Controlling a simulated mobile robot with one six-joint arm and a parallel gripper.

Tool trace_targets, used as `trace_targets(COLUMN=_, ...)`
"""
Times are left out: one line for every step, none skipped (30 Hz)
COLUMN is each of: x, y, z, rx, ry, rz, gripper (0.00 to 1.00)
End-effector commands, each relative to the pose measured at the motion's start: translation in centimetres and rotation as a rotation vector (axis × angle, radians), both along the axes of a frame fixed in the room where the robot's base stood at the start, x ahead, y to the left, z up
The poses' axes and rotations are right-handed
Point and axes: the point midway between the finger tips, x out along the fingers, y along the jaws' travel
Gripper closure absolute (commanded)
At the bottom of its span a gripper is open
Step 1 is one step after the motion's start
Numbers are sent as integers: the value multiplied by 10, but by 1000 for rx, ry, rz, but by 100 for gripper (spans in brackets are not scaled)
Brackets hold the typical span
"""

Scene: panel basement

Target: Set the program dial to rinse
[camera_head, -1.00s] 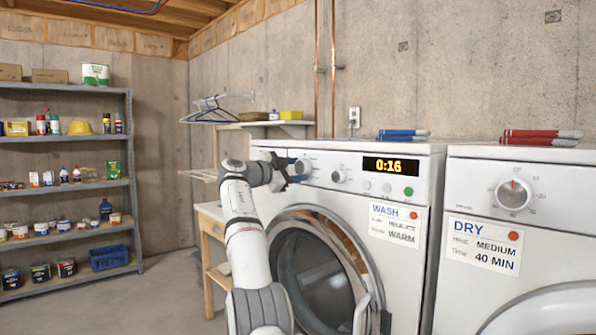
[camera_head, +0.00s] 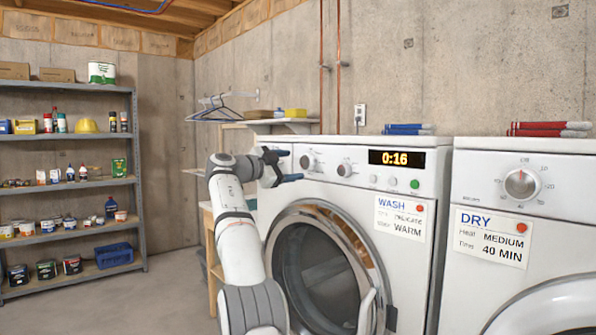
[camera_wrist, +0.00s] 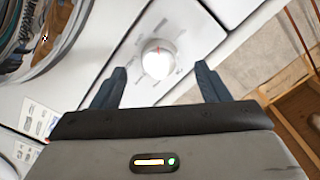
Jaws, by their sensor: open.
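The white washer (camera_head: 329,197) has two round dials on its panel, a left dial (camera_head: 307,161) and a right dial (camera_head: 344,169). My gripper (camera_head: 291,165) is open and empty just left of the left dial, with its dark blue fingers apart. In the wrist view, a white dial (camera_wrist: 158,58) with a red pointer mark lies beyond and between the open fingertips of my gripper (camera_wrist: 161,68). The fingers do not touch it there. Faint marks ring the dial, too small to read. The washer's display (camera_head: 396,158) reads 0:16.
The washer's round door (camera_head: 372,285) stands ajar below the panel, close to my arm. A WASH card (camera_head: 400,217) is on its front. The dryer (camera_head: 470,190) stands to the right. A wooden table (camera_head: 213,255) stands left of the washer. Shelves (camera_head: 70,188) stand farther left.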

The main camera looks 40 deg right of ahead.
Motion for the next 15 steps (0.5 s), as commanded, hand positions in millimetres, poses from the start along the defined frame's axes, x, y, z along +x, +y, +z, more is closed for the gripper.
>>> trace_targets(x=-1, y=10, z=-3, rx=0, ry=0, rz=1, gripper=31)
trace_targets(x=-1, y=14, z=-3, rx=0, ry=0, rz=1, gripper=31)
trace_targets(x=-1, y=20, z=-2, rx=-1, ry=0, rz=2, gripper=31)
trace_targets(x=-2, y=24, z=-2, rx=-1, ry=0, rz=1, gripper=31)
trace_targets(x=-2, y=27, z=-2, rx=0, ry=0, rz=0, gripper=31)
trace_targets(x=-2, y=30, z=-2, rx=0, ry=0, rz=0, gripper=31)
trace_targets(x=-2, y=32, z=-2, rx=1, ry=0, rz=-1, gripper=31)
trace_targets(x=-2, y=34, z=-2, rx=1, ry=1, rz=-1, gripper=31)
trace_targets(x=-2, y=35, z=-1, rx=1, ry=1, rz=-1, gripper=31)
trace_targets(x=-2, y=36, z=-1, rx=1, ry=1, rz=-1, gripper=31)
trace_targets(x=-2, y=36, z=-1, rx=1, ry=1, rz=-1, gripper=31)
trace_targets(x=-2, y=36, z=-1, rx=1, ry=1, rz=-1, gripper=31)
trace_targets(x=-2, y=36, z=-1, rx=1, ry=1, rz=-1, gripper=31)
trace_targets(x=-3, y=36, z=-1, rx=0, ry=1, rz=-1, gripper=31)
trace_targets(x=-2, y=36, z=-1, rx=0, ry=1, rz=-1, gripper=31)
